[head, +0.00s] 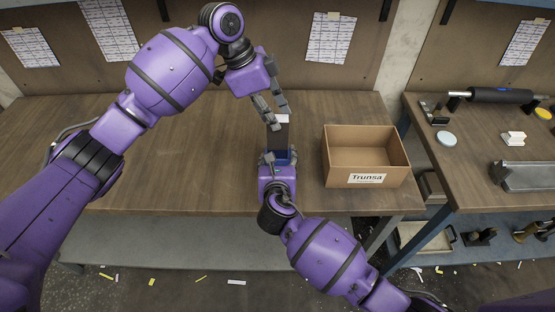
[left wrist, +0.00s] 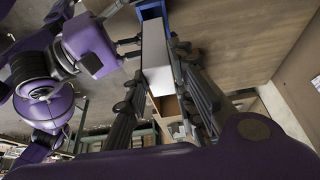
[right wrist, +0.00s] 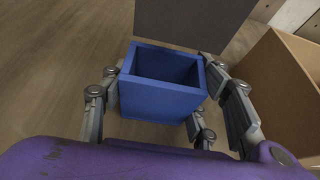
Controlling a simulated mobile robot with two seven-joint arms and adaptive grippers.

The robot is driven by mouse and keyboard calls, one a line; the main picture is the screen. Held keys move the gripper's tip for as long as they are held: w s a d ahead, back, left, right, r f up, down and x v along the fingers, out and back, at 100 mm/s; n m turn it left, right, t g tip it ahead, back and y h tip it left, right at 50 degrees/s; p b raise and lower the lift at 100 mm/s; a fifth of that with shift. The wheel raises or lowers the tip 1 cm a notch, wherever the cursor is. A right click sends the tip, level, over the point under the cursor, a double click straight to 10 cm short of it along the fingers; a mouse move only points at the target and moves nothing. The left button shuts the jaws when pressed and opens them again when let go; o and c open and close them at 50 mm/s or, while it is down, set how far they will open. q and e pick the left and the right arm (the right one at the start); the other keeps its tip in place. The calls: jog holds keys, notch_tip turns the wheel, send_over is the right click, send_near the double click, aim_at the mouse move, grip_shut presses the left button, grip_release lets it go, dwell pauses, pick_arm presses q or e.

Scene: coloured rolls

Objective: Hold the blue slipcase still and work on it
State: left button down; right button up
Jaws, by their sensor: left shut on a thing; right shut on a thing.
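The blue slipcase (right wrist: 160,98) is open at the top and looks empty inside in the right wrist view. Its blue side also shows in the head view (head: 281,155) and at the top of the left wrist view (left wrist: 152,11). My right gripper (head: 280,158) is shut on the slipcase, with fingers on both sides. My left gripper (head: 276,110) is shut on a dark flat block (head: 278,137) with a pale end, just beyond the slipcase. The block's pale face (left wrist: 156,58) shows between the left fingers. Whether block and slipcase touch is unclear.
An open cardboard box (head: 363,179) labelled "Trunsa" stands to the right on the wooden table (head: 190,165). The table's left part is clear. A second bench (head: 470,150) at the right holds a roller (head: 500,96), a round tin (head: 447,139) and a metal tray (head: 525,177).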

pick_arm(q)
jog(key=shift+a+r, duration=0.1)
jog(key=a+r, duration=0.4)
jog(key=a, duration=0.2)
jog(key=shift+a, duration=0.4)
dwell(0.5)
pick_arm(e)
jog(key=shift+c, duration=0.6)
jog(key=o, duration=1.5)
jog(key=shift+f, duration=0.1)
jog(key=shift+o, duration=0.2)
pick_arm(q)
jog(key=shift+f, duration=0.1)
pick_arm(e)
jog(key=shift+s, duration=0.1)
